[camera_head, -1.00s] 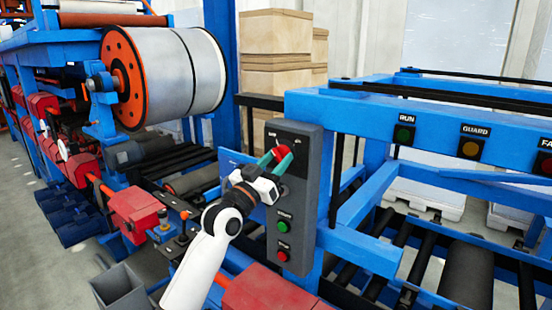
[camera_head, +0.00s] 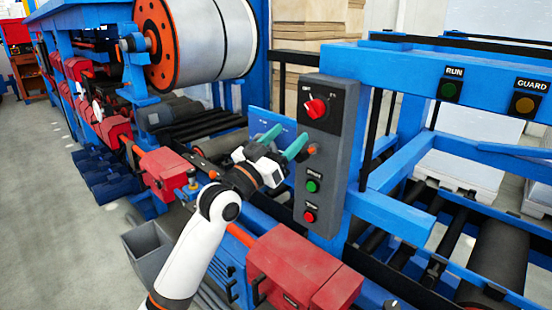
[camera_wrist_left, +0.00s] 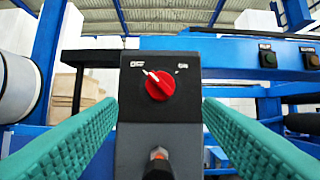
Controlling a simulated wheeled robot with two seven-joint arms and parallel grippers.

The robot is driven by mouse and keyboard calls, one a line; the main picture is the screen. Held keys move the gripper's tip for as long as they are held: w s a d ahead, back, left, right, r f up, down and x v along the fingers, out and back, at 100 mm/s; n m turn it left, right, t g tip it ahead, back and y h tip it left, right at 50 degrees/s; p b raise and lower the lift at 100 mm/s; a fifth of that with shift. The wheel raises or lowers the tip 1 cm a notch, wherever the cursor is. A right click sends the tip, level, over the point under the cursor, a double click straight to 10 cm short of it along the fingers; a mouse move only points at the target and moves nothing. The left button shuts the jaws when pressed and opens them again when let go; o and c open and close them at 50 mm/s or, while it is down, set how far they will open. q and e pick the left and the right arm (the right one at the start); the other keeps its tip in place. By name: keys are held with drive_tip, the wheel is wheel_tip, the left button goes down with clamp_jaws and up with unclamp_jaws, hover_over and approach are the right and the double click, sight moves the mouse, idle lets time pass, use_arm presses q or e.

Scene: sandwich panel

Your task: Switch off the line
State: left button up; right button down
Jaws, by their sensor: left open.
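The grey control box (camera_head: 335,165) carries a red rotary knob (camera_head: 316,108) on a black plate near its top. In the left wrist view the red knob (camera_wrist_left: 160,86) has its white mark pointing to the upper left, toward the label that looks like OFF; ON is at the right. A green button (camera_head: 312,186) and a red button (camera_head: 309,216) sit lower on the box. My left gripper (camera_head: 283,141) is open, with green fingers, below and left of the knob and apart from it. Nothing is between its fingers.
A small orange-tipped part (camera_head: 312,148) sticks out below the knob. The blue frame holds a RUN lamp (camera_head: 448,90) and a GUARD lamp (camera_head: 524,105). A large metal roll (camera_head: 208,40) stands behind at the left. A red housing (camera_head: 300,268) is near the front.

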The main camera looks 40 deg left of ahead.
use_arm(q)
drive_tip(key=shift+b+v, duration=0.5)
drive_tip(key=shift+v, duration=1.2)
